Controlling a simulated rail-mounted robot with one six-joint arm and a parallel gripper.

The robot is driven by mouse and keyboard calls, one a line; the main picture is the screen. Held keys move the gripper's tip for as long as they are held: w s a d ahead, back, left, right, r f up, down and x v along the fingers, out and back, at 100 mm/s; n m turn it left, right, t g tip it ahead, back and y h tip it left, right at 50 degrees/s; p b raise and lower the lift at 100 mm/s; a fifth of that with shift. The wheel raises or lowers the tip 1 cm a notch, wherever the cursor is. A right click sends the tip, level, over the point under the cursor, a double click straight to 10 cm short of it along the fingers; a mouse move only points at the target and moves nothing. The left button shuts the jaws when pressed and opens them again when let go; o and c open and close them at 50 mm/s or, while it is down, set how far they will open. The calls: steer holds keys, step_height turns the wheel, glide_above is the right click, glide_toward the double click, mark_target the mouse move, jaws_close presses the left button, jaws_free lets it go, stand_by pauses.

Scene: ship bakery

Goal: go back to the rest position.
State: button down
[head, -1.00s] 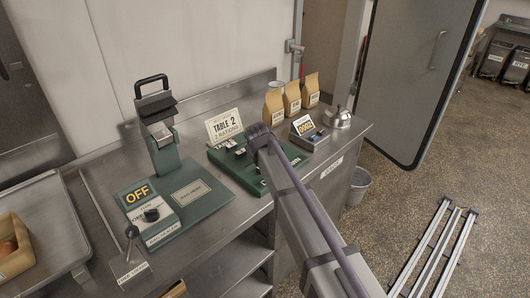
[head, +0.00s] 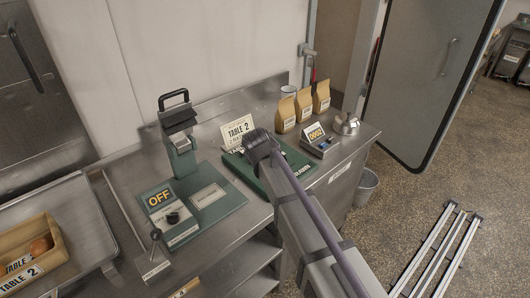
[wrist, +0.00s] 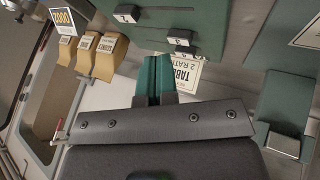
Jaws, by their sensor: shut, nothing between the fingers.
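My gripper (wrist: 154,70) shows in the wrist view as two teal fingers close together, with nothing seen between them. It is in the air near the green board (wrist: 190,20) with its small black numbered blocks. The gripper itself is hidden there behind the arm.
On the counter (head: 130,195) are a green press-like device (head: 181,150) with an "OFF" sign (head: 159,197), paper bags (head: 286,115), a scale-like box (head: 318,143) and a metal pot (head: 346,124). A bin of goods (head: 30,255) is at left. A bucket (head: 364,187) and rails (head: 440,250) are on the floor.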

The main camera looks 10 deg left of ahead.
stand_by(0.3)
steer(key=s+d+f+m+g, duration=0.1)
steer(key=s+d+m+g, duration=0.1)
steer(key=s+d, duration=0.5)
steer(key=s+d+f+m+g, duration=0.1)
steer(key=s+d+m+g, duration=0.2)
steer(key=s+d, duration=0.4)
steer(key=s+d+f+m+g, duration=0.1)
steer(key=s+d+m, duration=0.3)
steer(key=d, duration=1.4)
steer(key=s+g, duration=0.1)
steer(key=s, duration=0.2)
steer(key=shift+s+d+f, duration=0.3)
steer(key=shift+d, duration=0.05)
